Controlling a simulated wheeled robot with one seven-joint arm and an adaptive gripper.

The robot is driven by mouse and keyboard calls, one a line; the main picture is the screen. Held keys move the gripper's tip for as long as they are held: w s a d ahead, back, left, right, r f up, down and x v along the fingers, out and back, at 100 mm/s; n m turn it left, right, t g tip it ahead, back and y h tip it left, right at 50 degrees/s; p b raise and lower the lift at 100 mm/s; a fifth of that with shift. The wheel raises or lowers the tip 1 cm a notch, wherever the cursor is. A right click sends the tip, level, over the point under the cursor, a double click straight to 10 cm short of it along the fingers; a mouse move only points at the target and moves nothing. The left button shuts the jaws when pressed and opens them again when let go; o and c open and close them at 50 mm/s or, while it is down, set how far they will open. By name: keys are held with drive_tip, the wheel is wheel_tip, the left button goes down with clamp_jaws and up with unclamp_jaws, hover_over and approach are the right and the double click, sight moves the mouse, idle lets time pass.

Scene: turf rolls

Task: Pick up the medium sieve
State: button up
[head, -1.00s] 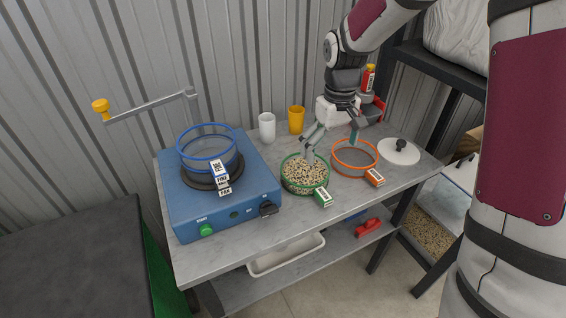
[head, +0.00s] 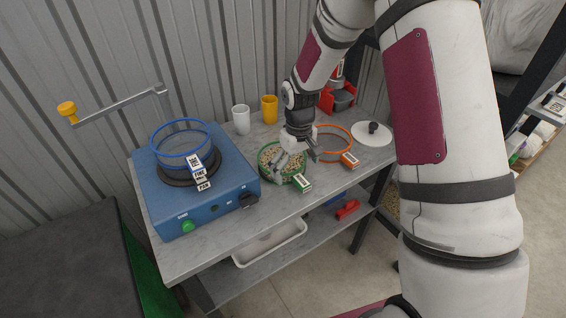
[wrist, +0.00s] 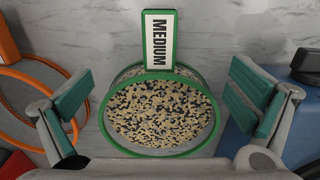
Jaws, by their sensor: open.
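The medium sieve (head: 263,170) has a green rim and holds pale and dark grains. It sits on the grey table between the blue shaker and the orange sieve. In the wrist view the sieve (wrist: 160,153) is centred, and its green-edged tag reading MEDIUM (wrist: 158,40) points away from the wrist. My gripper (head: 291,163) is over the sieve in the head view, partly hiding it. In the wrist view my gripper (wrist: 160,96) is open, with one teal-padded finger on each side of the sieve and a gap to each. Finger height against the rim is hard to tell.
The orange sieve (head: 345,131) lies close on the right. The blue shaker (head: 220,198) with the blue fine sieve (head: 158,149) stands left. White (head: 241,121) and yellow (head: 269,110) cups stand behind. Table front is clear.

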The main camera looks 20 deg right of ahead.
drive_tip(key=shift+f, duration=1)
clamp_jaws()
